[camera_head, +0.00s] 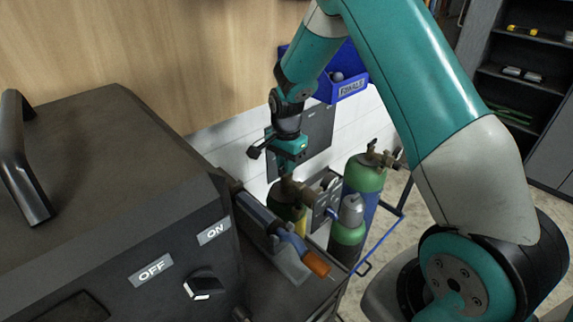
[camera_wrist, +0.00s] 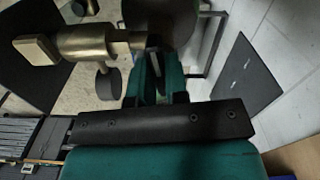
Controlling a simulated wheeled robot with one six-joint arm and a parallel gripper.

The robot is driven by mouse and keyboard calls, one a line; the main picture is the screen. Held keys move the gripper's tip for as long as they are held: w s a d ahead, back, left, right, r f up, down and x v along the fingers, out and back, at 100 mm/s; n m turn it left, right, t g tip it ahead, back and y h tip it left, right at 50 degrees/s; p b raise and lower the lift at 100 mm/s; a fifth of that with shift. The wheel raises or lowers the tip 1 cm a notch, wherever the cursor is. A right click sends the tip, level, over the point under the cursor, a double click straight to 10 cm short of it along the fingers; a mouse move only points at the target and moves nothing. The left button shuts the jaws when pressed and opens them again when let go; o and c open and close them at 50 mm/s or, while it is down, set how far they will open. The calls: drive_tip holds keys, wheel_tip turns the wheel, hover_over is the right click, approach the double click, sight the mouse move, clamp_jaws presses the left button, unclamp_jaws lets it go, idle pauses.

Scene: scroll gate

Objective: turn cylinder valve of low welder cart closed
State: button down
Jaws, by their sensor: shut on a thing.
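The welder cart (camera_head: 377,245) with its blue rail carries several gas cylinders. A dark-topped cylinder with green and yellow paint (camera_head: 283,213) stands under my gripper (camera_head: 290,190), partly hidden by the torch and the gripper. A brass valve (camera_head: 302,189) shows at its top. In the wrist view the brass valve body (camera_wrist: 85,43) lies left of and beyond my teal fingers (camera_wrist: 158,75). The fingers point at its right end and are shut on the valve's turning part, which they mostly hide.
A green and blue cylinder (camera_head: 365,178) with a brass valve and a grey-topped green cylinder (camera_head: 348,230) stand to the right. A dark machine with an ON/OFF knob (camera_head: 203,284) fills the left. A torch with an orange tip (camera_head: 316,263) lies near. A blue bin (camera_head: 350,88) hangs behind.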

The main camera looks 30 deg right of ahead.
drive_tip(key=shift+w+d+r+m, duration=0.1)
drive_tip(key=shift+m, duration=0.7)
drive_tip(key=c, duration=1.1)
unclamp_jaws()
wheel_tip(320, 180, up, 17)
drive_tip(key=b, duration=0.3)
drive_tip(key=shift+r, duration=0.15)
